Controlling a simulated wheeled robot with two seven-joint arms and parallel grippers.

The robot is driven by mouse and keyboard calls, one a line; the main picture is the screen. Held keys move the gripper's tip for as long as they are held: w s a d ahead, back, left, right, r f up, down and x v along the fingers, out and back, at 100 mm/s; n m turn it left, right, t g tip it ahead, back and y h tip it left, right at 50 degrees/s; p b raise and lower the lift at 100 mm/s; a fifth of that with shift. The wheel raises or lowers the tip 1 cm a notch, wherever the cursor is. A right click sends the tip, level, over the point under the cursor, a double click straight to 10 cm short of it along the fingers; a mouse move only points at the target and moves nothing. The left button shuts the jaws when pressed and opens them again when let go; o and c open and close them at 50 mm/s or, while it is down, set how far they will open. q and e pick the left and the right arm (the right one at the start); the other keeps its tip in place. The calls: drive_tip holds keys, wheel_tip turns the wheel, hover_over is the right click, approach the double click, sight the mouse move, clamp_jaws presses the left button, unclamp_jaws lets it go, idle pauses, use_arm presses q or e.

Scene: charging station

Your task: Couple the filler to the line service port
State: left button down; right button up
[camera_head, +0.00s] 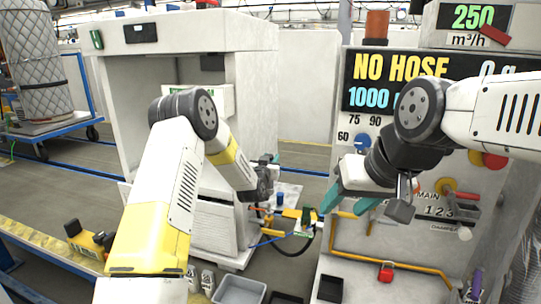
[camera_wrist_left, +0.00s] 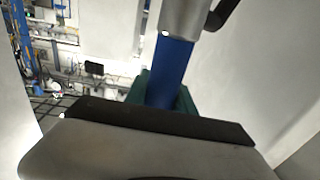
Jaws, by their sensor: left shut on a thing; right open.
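I cannot identify the line service port with certainty.
A white cabinet (camera_head: 258,88) stands behind my left arm. A control panel (camera_head: 345,240) with yellow pipes and valves stands at right. Between them is a fitting with a black hose (camera_head: 297,250). A grey bin (camera_head: 240,290) sits at the front.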

use_arm(q)
drive_tip(key=shift+f, duration=4.3)
drive_tip(key=c, duration=1)
unclamp_jaws()
drive_tip(key=shift+o, duration=0.2)
drive_tip(key=shift+f, duration=0.1)
drive_tip(key=v, duration=0.8)
drive_tip(key=shift+w, duration=0.15)
